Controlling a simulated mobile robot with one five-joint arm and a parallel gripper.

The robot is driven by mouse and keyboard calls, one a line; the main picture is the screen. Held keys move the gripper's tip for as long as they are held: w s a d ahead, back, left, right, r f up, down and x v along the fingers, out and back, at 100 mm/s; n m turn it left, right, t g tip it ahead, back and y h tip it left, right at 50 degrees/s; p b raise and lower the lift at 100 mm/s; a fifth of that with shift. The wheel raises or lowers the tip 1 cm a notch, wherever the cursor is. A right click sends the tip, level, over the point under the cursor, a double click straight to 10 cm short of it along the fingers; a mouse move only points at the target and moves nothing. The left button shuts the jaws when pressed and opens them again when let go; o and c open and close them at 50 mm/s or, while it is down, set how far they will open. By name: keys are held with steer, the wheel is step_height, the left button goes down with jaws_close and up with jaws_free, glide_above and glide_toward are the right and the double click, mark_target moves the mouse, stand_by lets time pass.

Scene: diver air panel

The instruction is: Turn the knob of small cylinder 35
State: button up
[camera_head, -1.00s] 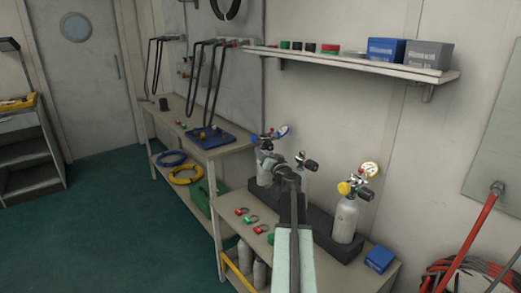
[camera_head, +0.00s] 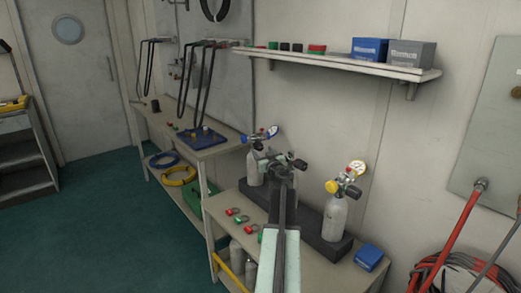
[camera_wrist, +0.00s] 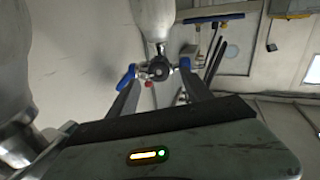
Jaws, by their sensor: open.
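Three small grey cylinders stand in a black rack (camera_head: 318,236); I cannot read any number, so I cannot tell which is 35. The left cylinder (camera_head: 254,171) has a blue knob and a blue gauge (camera_head: 273,132). The middle one is mostly hidden behind my arm; its dark knob (camera_head: 299,165) shows. The right one (camera_head: 335,217) has a yellow knob (camera_head: 332,186). My gripper (camera_wrist: 160,84) is open and empty. Another cylinder (camera_wrist: 14,55) is close at left.
A shelf (camera_head: 335,63) with blue and grey boxes hangs above the bench. Red hose (camera_head: 455,232) hangs at right. The green floor (camera_head: 95,220) at left is clear.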

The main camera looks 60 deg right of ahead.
mark_target(260, 147)
steer(key=x, duration=0.4)
steer(key=shift+w+d, duration=0.25)
steer(key=shift+d, duration=0.05)
steer(key=shift+c, duration=0.2)
steer(key=shift+a, duration=0.1)
jaws_close()
steer(key=shift+m, duration=1.6)
steer(key=shift+o, duration=0.2)
jaws_free()
